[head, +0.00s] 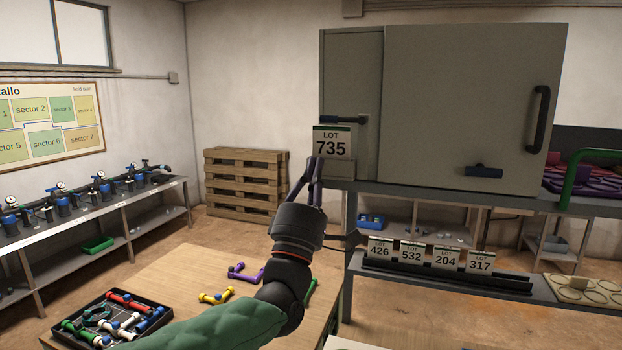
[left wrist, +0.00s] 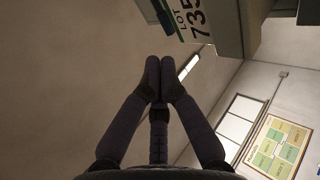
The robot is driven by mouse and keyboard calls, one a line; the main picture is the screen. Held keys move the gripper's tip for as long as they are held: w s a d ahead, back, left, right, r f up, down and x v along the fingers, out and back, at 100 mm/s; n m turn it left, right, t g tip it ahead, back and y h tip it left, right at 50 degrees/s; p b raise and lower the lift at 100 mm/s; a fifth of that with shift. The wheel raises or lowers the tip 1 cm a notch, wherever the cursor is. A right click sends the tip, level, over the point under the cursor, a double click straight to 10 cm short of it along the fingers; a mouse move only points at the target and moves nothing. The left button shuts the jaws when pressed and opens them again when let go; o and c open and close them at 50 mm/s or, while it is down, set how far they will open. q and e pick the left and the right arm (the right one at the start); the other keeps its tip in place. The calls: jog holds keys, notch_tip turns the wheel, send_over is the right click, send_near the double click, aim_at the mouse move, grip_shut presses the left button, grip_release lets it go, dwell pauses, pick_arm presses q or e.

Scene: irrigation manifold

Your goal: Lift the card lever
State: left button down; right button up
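The card lever (head: 345,119), a dark blue bar, lies roughly level on the narrow left part of the grey cabinet (head: 455,95), just above the white LOT 735 card (head: 331,143). The card stands upright at the cabinet's front. My left gripper (head: 315,170) points up just below the card's lower left part in the head view. In the left wrist view its fingertips (left wrist: 161,76) meet with nothing visible between them, and the card (left wrist: 190,20) appears beyond them, apart from them. A blue part (left wrist: 165,20) shows beside the card. My right gripper is not in view.
A black rack (head: 445,275) with several LOT cards stands on the lower shelf at right. The cabinet has a dark door handle (head: 541,118) and a blue latch (head: 484,171). A wooden table (head: 215,265) with coloured pipe pieces lies below my left arm.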

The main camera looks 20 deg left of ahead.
aim_at(324, 129)
pick_arm(q)
jog(key=p+x, duration=0.2)
jog(key=x, duration=0.7)
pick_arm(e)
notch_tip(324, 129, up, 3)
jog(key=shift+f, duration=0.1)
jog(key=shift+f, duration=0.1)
pick_arm(q)
jog(key=shift+m+h, duration=0.4)
jog(key=shift+m, duration=0.1)
jog(key=shift+a+r+m+h, duration=0.1)
jog(key=shift+r+m+h, duration=0.05)
jog(key=shift+m+h, duration=0.15)
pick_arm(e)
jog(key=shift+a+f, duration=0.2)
